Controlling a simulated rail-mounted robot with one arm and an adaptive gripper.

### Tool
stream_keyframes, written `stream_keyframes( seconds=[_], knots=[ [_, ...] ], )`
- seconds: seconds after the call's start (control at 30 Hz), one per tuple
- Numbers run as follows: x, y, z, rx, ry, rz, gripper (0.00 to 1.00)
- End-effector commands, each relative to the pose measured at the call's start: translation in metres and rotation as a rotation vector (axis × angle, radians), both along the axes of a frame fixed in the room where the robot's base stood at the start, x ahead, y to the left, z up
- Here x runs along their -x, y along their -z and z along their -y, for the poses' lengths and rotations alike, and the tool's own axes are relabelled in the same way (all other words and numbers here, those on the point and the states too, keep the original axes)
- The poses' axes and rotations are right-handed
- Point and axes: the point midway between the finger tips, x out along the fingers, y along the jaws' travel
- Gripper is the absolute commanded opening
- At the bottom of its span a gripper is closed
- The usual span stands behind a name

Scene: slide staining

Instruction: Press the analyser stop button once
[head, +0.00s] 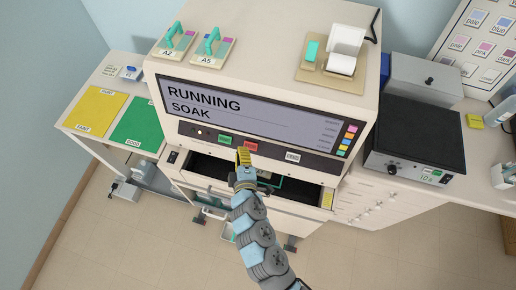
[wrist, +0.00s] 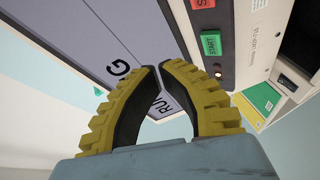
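The analyser (head: 330,100) is a large cream machine; its screen (head: 255,115) reads RUNNING SOAK. On the dark strip below are a green button (head: 224,139), a red button (head: 250,145) and a white button (head: 292,157). The red one looks like the stop button; its label is too small to read in the head view. My gripper (head: 243,151) is in front of the panel, just below and left of the red button; contact cannot be told. In the wrist view its yellow fingers (wrist: 158,66) are together at the tips, empty. The red button (wrist: 203,4) is cut off by the top edge; the green button (wrist: 211,43) is whole.
An open drawer (head: 205,167) lies below the panel. Slide racks (head: 175,42) and a paper roll printer (head: 345,45) stand on top. A bench with yellow (head: 95,112) and green (head: 137,124) mats is left; a black-topped hotplate (head: 420,130) is right.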

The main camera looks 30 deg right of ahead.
Motion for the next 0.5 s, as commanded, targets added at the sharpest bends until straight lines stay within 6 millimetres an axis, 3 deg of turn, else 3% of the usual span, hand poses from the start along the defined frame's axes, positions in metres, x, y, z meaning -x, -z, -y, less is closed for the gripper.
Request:
stream_keyframes(
  seconds=[0.5],
  knots=[
    [-0.002,0.0045,0.0033,0.0,0.003,-0.003,0.0]
  ],
)
